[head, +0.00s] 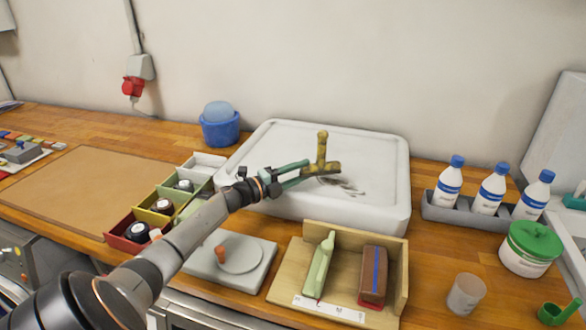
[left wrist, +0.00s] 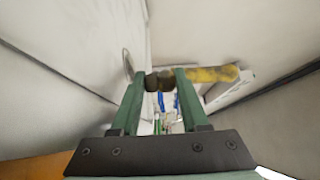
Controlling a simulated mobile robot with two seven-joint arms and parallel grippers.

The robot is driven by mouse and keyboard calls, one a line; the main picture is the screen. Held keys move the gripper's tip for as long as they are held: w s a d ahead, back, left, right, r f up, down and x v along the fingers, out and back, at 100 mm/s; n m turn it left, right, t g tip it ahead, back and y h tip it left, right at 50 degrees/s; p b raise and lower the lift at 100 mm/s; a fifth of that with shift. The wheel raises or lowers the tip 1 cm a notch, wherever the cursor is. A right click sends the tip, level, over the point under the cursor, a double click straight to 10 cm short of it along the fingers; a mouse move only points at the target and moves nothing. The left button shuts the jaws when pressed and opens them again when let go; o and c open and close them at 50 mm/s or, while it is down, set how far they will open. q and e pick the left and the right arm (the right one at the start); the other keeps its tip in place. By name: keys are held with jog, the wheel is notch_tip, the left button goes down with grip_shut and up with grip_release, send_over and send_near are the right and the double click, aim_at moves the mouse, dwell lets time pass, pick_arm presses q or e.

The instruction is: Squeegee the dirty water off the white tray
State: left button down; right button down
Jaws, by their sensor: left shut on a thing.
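The white tray (head: 272,140) lies on the workbench against the wall, with a raised rim. A dark grey smear of dirty water (head: 350,186) shows on its floor, right of my left gripper. My left gripper (head: 307,172) is over the tray, shut on a mottled yellow-brown T-shaped squeegee (head: 322,148). One part of the squeegee points up and a crosspiece lies low near the smear. In the left wrist view, a dark part sits between the fingers (left wrist: 160,82), and a yellow part of the squeegee (left wrist: 215,74) sticks out right. I cannot tell whether it touches the tray. My right gripper is not in view.
White bottles (head: 491,190) stand right. A blue tub (head: 220,130) and coloured bins (head: 160,206) stand left. A brown mat (head: 85,185) lies further left.

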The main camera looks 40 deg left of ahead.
pick_arm(q)
jog(key=shift+w+d+f+p, duration=0.2)
jog(key=shift+d, duration=0.35)
jog(key=shift+w+d+f+p, duration=0.15)
jog(key=shift+d, duration=0.4)
jog(key=shift+w+d+r+p, duration=0.1)
jog(key=shift+w+d+p, duration=0.25)
jog(key=shift+d, duration=0.45)
jog(key=shift+w+d+p, duration=0.1)
jog(key=shift+w+d, duration=0.35)
jog(key=shift+d, duration=0.35)
jog(key=shift+w+d+r, duration=0.1)
jog(key=shift+w+d, duration=0.25)
jog(key=shift+d, duration=0.35)
jog(key=shift+w+d, duration=0.4)
jog(key=shift+d, duration=0.3)
jog(key=shift+w+d+r, duration=0.1)
jog(key=shift+w+d, duration=0.25)
jog(key=shift+d, duration=0.35)
jog(key=shift+w+d+r, duration=0.1)
jog(key=shift+w+d, duration=0.35)
jog(key=shift+d, duration=0.3)
jog(key=shift+w+d+r, duration=0.1)
jog(key=shift+w+d, duration=0.3)
jog(key=shift+d, duration=0.3)
notch_tip(320, 180, up, 6)
